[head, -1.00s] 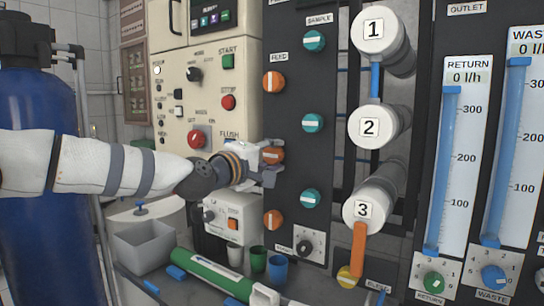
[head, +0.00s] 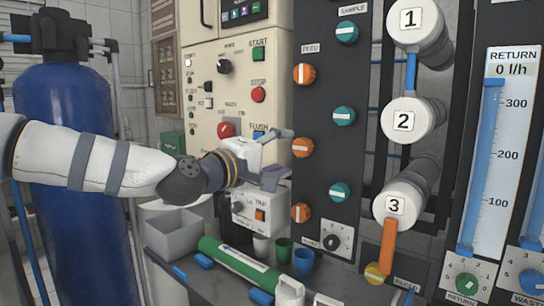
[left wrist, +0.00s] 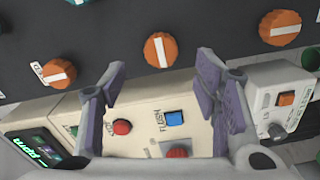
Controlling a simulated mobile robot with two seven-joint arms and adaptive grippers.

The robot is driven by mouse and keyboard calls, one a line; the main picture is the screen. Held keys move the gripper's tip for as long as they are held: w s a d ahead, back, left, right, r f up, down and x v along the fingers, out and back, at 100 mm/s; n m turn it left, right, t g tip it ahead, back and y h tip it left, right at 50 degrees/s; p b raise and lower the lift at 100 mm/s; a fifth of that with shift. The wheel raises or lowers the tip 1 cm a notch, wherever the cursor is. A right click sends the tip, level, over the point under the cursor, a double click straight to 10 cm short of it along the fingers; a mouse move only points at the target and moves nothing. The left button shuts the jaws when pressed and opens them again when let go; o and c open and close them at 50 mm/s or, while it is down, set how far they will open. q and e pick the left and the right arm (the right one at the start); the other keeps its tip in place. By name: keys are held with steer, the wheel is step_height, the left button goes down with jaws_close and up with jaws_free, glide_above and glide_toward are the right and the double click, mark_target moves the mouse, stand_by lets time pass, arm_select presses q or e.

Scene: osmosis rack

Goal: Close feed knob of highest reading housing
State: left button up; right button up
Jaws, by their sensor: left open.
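Three orange feed knobs sit in a column on the dark panel: top (head: 304,75), middle (head: 303,147) and bottom (head: 301,212). In the head view the middle knob's white bar is horizontal; the top and bottom bars are vertical. Housings 1 (head: 412,20), 2 (head: 405,121) and 3 (head: 397,206) are white numbered cylinders to the right. My left gripper (head: 279,157) is open and empty, just left of the middle knob and apart from it. In the left wrist view the middle knob (left wrist: 160,50) lies between and beyond the spread fingers (left wrist: 162,75). My right gripper is out of view.
Teal sample knobs (head: 344,116) stand right of the feed column. The cream control box (head: 240,95) with start and stop buttons is behind my left gripper. Below are a grey bin (head: 173,236), cups (head: 283,250) and a green tube (head: 235,262). A blue tank (head: 72,150) stands at left.

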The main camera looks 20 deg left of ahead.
arm_select(q)
steer(key=v, duration=0.4)
steer(key=shift+s, duration=0.1)
steer(key=shift+f, duration=0.1)
